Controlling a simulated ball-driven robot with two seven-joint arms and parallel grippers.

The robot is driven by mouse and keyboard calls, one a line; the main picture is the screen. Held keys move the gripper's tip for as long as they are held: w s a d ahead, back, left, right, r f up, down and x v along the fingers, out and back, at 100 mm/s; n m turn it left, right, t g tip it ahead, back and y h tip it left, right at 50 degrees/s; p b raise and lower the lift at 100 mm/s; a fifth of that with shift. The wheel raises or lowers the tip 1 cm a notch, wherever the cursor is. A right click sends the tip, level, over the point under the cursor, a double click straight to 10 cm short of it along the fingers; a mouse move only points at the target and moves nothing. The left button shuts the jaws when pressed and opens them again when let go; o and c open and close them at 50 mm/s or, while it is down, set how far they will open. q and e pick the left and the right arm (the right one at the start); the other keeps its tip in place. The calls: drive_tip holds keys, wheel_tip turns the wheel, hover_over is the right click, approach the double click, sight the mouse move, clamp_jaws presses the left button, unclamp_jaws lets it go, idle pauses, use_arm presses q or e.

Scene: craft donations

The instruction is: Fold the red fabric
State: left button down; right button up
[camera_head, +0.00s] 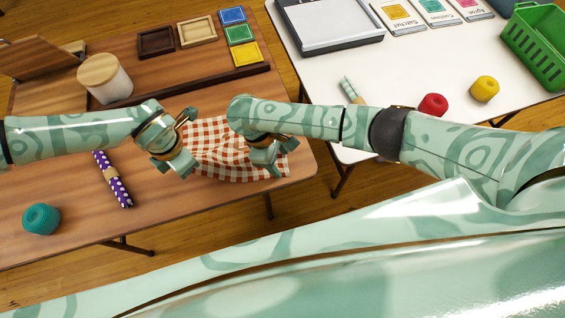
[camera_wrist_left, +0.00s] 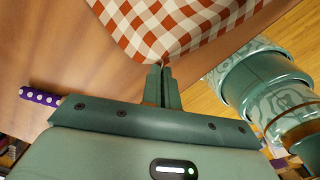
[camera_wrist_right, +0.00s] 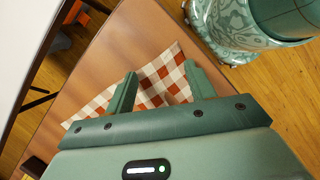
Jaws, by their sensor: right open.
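The red fabric is a red-and-white checked cloth (camera_head: 212,140) near the wooden table's right end, partly hidden by my arms. It also shows in the left wrist view (camera_wrist_left: 180,22) and the right wrist view (camera_wrist_right: 155,85). My left gripper (camera_head: 180,168) is at the cloth's left side. In the left wrist view its fingers (camera_wrist_left: 161,68) are closed together at a cloth corner, which meets their tips. My right gripper (camera_head: 266,158) is over the cloth's right part. In the right wrist view its fingers (camera_wrist_right: 161,70) are spread apart with cloth showing between them.
A purple dotted roll (camera_head: 113,180) and a teal yarn ball (camera_head: 41,219) lie left of the cloth. A lidded white jar (camera_head: 105,82) stands behind. A white table (camera_head: 320,65) with red (camera_head: 433,104) and yellow (camera_head: 484,88) yarn balls is at the right, across a gap.

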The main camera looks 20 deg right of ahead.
clamp_jaws()
idle(0.3)
drive_tip(key=shift+r, duration=2.45)
